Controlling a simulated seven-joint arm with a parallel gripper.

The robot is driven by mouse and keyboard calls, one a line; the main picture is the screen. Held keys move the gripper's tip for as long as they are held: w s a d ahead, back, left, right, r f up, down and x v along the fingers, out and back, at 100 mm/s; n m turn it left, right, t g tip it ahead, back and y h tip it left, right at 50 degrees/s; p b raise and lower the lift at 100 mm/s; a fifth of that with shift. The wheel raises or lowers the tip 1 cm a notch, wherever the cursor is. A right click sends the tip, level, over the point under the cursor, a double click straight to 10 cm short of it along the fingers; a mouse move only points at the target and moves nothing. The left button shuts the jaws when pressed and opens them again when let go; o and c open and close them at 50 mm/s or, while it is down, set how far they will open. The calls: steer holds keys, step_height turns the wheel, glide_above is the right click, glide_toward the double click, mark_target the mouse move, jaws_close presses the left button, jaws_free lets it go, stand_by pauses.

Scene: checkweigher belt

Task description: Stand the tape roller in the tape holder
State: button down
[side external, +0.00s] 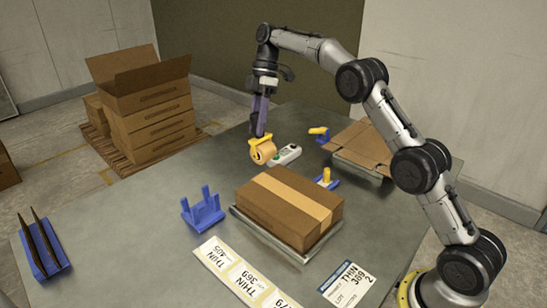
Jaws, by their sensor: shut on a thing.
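The tape roller (263,151), yellow with a tan roll of tape, hangs at the end of my gripper (259,134), which is shut on it. The roller is held above the grey table, near its far side; the exact gap below it is hard to judge. A blue upright stand with prongs (203,212), which looks like the tape holder, stands empty on the table, nearer the camera and to the left of the roller. The fingertips are small and partly merge with the roller's yellow frame.
A taped carton (288,206) sits on a metal platform at the table's middle. A white device (286,155) lies beside the roller. Blue-and-yellow items (326,179) stand behind the carton. Printed labels (243,274) lie in front. A blue rack (42,248) is at left. Flat cardboard (362,148) lies at back right.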

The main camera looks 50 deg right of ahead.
steer(key=shift+w+t, duration=0.3)
steer(key=w+a+f+t, duration=0.1)
steer(key=w+a, duration=0.2)
steer(key=a, duration=0.5)
steer(key=w+a+t, duration=0.1)
steer(key=w+a, duration=0.1)
steer(key=a, duration=0.7)
step_height(320, 180, down, 12)
steer(key=shift+w+n, duration=0.2)
steer(key=shift+n, duration=0.1)
steer(key=shift+f, duration=0.1)
stand_by(0.3)
steer(key=shift+c, duration=2.3)
jaws_free()
